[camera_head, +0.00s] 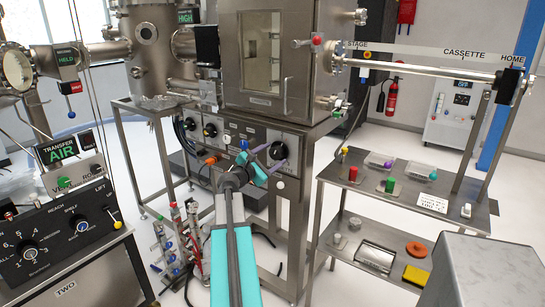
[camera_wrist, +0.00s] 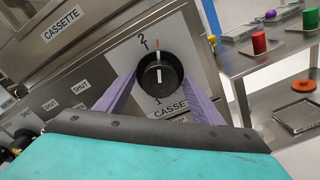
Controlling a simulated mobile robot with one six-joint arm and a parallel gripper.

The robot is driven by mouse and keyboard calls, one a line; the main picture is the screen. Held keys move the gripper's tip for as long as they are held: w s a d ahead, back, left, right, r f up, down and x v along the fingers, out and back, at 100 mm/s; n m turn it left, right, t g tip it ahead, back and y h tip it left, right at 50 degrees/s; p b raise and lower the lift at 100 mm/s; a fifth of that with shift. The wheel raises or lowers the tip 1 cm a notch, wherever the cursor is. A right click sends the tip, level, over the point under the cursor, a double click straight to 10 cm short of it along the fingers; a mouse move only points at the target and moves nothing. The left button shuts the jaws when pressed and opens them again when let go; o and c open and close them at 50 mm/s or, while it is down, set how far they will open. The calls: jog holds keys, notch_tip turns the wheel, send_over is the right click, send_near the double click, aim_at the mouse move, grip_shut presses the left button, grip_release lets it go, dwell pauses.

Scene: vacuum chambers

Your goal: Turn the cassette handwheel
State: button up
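The cassette handwheel is a round black knob (camera_wrist: 160,74) on a pale plate on the front panel under the steel chamber. The plate bears a "2" above the knob, a "1" below it and a partly hidden "CASSE…" label. The white line on the knob stands nearly upright. The knob also shows in the head view (camera_head: 278,150). My gripper (camera_head: 269,158) is at this panel with its fingers apart. In the wrist view one purple finger is left of the knob and one right of it. Whether either finger touches it, I cannot tell.
The steel chamber (camera_head: 262,103) stands above the panel. A two-level steel bench (camera_head: 335,170) with small coloured parts is at right. A grey metal box (camera_head: 485,270) fills the lower right corner. A control console (camera_head: 60,240) is at left. Bottles and hoses (camera_head: 180,240) stand below my arm's left.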

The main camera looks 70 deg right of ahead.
jog(key=b+v, duration=0.1)
jog(key=v, duration=1.2)
jog(key=shift+a, duration=0.4)
jog(key=shift+w, duration=0.25)
